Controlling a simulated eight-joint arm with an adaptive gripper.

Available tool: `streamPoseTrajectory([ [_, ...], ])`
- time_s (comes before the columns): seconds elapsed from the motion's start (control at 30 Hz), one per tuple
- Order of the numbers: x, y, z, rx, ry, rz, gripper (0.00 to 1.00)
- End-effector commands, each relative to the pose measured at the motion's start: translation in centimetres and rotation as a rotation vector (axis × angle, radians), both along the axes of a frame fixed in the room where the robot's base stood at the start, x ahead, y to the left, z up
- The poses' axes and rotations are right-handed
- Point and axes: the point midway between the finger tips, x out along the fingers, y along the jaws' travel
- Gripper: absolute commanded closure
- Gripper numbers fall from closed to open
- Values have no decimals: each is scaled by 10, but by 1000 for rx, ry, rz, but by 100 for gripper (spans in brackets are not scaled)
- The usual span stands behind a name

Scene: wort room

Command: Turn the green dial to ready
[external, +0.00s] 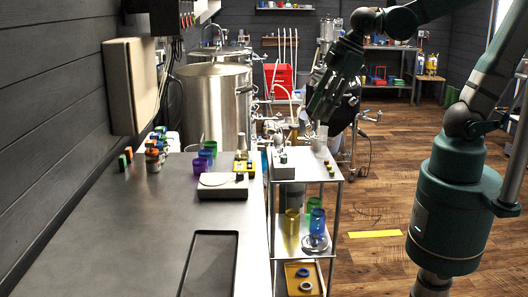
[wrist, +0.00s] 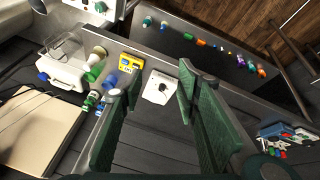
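A small white box (wrist: 160,88) with a dark knob on top shows in the wrist view, between and beyond my fingertips. In the external view, a pale box (external: 283,160) with small dark fittings on top stands at the left of the steel cart; I cannot tell whether it is the same box. My gripper (external: 320,108) points down above the cart, clear of its top. Its dark green fingers are apart and empty in the wrist view. Any dial markings are too small to read.
A long grey counter (external: 130,235) fills the left, with a white-topped scale (external: 222,182), purple and green cups and a yellow block (external: 243,166). Steel tanks (external: 214,105) stand behind. Open wood floor lies to the right.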

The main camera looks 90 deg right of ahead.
Motion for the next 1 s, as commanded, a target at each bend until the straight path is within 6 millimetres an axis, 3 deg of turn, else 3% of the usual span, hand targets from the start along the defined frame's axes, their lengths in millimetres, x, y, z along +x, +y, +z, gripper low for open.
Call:
streamPoseTrajectory([
  [0.57, 46, -69, -34, -102, 161, 234, 68],
  [1.0, 70, -125, -75, -137, 274, 430, 68],
])
